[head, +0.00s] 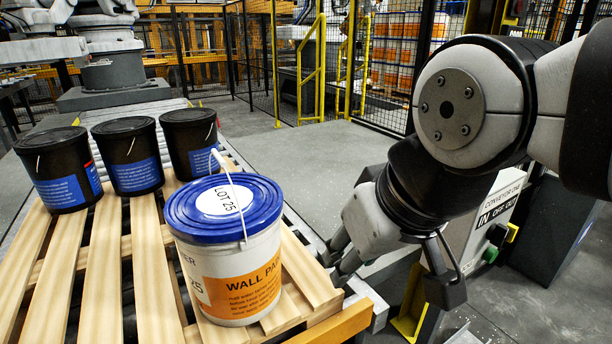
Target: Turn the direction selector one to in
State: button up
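The conveyor control box (486,212) stands at the right, partly behind my arm. Its light face reads "CONVEYOR ONE" and "IN OFF OUT". A small dark knob (497,234), perhaps the direction selector, shows below the lettering; which way it points is too small to tell. A green button (490,254) sits lower on the box. My gripper (395,277) hangs in front and to the left of the box, pointing down. Its fingers are spread apart with nothing seen between them, and it is apart from the knob.
A wooden pallet (103,262) at the left carries a white pail with a blue lid (237,259) and several black pails (133,158). A yellow bracket (409,312) stands below my gripper. Fencing (393,62) runs behind. Grey floor (318,158) is clear beyond the pallet.

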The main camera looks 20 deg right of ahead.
aim_at(496, 235)
jog(key=k+l+z, duration=0.1)
jog(key=z, duration=0.3)
jog(key=l+z, duration=0.25)
jog(key=z, duration=0.15)
jog(key=k+l+z, duration=0.1)
jog(key=z, duration=0.35)
jog(key=j+z, duration=0.15)
jog(key=j, duration=0.15)
jog(key=k+j+z, duration=0.2)
jog(key=i+j, duration=0.05)
jog(key=j, duration=0.05)
